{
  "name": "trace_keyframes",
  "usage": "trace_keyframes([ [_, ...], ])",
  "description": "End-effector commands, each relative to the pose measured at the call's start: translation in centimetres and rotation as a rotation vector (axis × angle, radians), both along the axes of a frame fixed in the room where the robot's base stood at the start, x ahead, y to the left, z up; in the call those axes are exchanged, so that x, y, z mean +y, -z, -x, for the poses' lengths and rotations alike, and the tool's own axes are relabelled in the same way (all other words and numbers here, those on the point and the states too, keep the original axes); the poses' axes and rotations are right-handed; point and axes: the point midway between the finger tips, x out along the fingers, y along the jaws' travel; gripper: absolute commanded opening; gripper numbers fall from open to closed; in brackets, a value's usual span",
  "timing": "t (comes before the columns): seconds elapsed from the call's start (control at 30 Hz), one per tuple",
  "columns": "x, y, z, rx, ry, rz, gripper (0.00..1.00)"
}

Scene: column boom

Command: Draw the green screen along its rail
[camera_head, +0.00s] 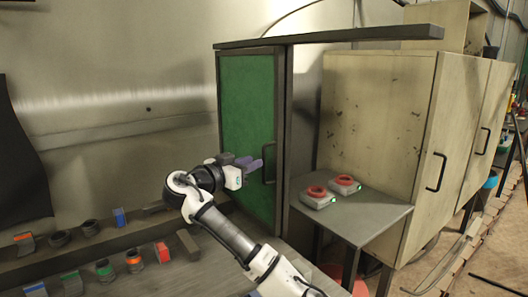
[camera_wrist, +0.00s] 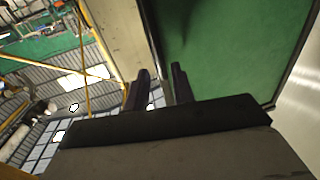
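The green screen (camera_head: 246,120) is a tall panel in a dark frame, hanging upright under a dark overhead rail (camera_head: 350,35). Its dark bar handle (camera_head: 269,165) is on the right-hand upright of the frame. My gripper (camera_head: 255,166) is in front of the screen, close to the handle on its left. I cannot tell whether it touches the handle. In the wrist view, my gripper's two dark fingers (camera_wrist: 159,88) stand apart with nothing clearly between them. The green panel (camera_wrist: 235,50) fills the upper right there. The handle is not clearly visible in that view.
Right of the screen is a grey table (camera_head: 365,218) carrying two small devices with red rings (camera_head: 345,185). Beige cabinets (camera_head: 385,120) stand behind it. At the left, a bench (camera_head: 130,255) holds several coloured parts. The rail extends right, above the table.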

Motion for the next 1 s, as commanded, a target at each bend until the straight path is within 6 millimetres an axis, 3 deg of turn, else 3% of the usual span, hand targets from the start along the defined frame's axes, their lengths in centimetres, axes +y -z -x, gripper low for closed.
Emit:
trace_keyframes([
  [0.3, -3.5, -0.3, -3.8, 0.000, 0.000, 0.001, 0.25],
  [0.73, -4.1, 0.0, -4.4, -0.001, -0.002, 0.001, 0.25],
  [0.9, -4.1, 0.0, -4.4, -0.001, -0.002, 0.001, 0.03],
  [1.0, -4.1, 0.0, -4.4, -0.001, -0.002, 0.001, 0.00],
])
